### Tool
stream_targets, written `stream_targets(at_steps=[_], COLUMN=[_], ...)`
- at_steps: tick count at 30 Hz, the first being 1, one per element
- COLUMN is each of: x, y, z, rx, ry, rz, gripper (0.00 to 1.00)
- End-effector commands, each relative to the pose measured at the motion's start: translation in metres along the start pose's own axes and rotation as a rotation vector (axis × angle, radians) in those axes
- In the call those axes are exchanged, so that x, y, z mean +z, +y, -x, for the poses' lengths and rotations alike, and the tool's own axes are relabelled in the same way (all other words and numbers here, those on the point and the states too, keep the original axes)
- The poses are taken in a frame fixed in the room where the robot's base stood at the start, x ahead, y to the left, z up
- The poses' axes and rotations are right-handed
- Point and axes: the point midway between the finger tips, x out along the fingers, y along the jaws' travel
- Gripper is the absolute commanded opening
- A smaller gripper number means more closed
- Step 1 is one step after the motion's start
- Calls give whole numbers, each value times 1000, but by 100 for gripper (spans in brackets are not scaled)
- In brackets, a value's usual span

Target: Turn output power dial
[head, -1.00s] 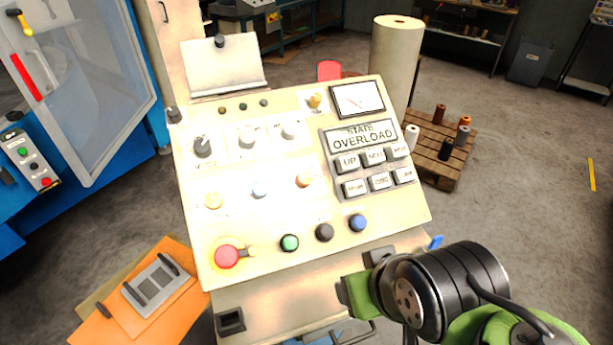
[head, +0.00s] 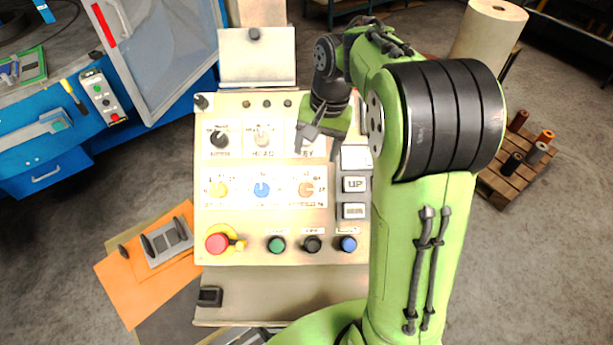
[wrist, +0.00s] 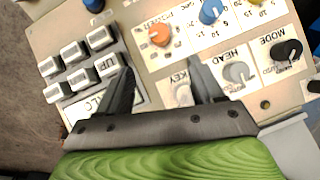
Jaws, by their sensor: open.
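The control panel (head: 210,262) faces me with a row of three dials: yellow (head: 218,189), blue (head: 262,189) and orange (head: 306,189). In the wrist view the orange dial (wrist: 160,34) has a label beside it that partly reads POWER. My gripper (head: 317,152) is open over the upper right of the panel, above the orange dial in the head view and apart from it. In the wrist view my gripper (wrist: 160,68) has its fingers spread, with the orange dial beyond the tips. The key switch (wrist: 183,94) shows between the fingers, partly hidden.
A black mode knob (head: 220,139) and pale head knob (head: 262,137) sit above the dials. A red button (head: 217,243) and green (head: 277,245), black (head: 312,244) and blue (head: 348,244) buttons lie below. UP and other keys (head: 354,185) are close right. My arm hides the display.

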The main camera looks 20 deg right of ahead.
Motion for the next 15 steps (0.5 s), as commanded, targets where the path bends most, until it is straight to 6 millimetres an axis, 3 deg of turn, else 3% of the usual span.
stream_targets(at_steps=[6,15], x=[1,1], y=[1,2], z=[-60,-128], rx=[4,3], ry=[-6,-4], rz=[2,2], gripper=[67,67])
